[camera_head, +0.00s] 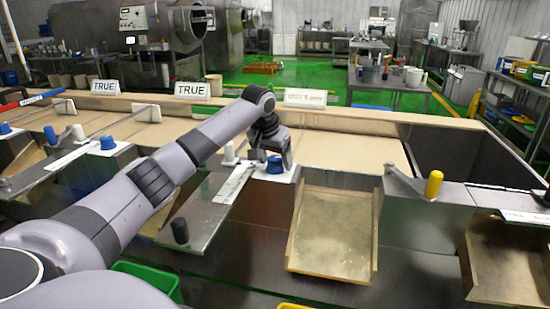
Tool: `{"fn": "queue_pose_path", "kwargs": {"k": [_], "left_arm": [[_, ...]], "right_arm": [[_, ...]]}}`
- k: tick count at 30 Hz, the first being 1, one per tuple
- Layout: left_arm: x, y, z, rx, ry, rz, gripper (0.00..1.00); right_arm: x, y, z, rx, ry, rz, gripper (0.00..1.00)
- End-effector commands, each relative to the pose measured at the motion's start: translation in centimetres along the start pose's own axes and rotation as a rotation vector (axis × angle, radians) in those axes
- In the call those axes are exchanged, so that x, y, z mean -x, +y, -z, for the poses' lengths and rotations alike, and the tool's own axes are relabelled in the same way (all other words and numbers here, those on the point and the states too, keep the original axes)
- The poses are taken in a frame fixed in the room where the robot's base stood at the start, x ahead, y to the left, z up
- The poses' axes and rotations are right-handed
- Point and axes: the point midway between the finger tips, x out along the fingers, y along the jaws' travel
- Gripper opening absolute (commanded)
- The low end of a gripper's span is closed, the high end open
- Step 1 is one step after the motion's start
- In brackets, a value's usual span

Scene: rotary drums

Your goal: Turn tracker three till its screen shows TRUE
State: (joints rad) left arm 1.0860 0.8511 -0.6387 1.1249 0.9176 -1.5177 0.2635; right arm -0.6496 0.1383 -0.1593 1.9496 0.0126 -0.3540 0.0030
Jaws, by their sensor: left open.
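Three small white screens stand on the rear ledge. The left screen (105,87) and the middle screen (192,90) both read TRUE. The third screen (305,97) shows smaller text that I cannot read surely; it does not look like TRUE. My left gripper (262,154) is open and points down just above a blue knob (274,166) on a white plate, in front of the third screen. I cannot tell whether the fingers touch the knob. Another blue knob (108,142) sits further left. My right gripper is not in view.
A metal bar with a black handle (180,231) and a white peg (229,150) lie left of my gripper. A crank with a yellow handle (433,185) stands to the right. A tan chute (333,232) hangs at the front. A green bin (147,280) sits below.

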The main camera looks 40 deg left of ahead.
Motion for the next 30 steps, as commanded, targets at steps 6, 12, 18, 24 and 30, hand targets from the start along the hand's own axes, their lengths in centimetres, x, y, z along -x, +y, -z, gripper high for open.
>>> {"fn": "queue_pose_path", "kwargs": {"k": [6, 12, 18, 24, 30], "left_arm": [[-0.1, 0.02, -0.02, -0.001, 0.0, 0.0, 0.71], [-0.07, 0.03, -0.01, -0.001, 0.0, 0.0, 0.15], [-0.05, 0.02, 0.02, -0.001, 0.001, -0.001, 0.15], [-0.01, 0.01, 0.06, -0.029, 0.002, -0.014, 0.15], [-0.01, 0.0, 0.09, -0.121, 0.003, -0.052, 0.15]], "right_arm": [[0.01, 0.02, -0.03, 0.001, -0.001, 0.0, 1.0], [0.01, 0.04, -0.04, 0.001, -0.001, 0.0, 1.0], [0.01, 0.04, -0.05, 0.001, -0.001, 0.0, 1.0], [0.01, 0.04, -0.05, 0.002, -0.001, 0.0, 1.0], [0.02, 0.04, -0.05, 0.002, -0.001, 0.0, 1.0]]}}
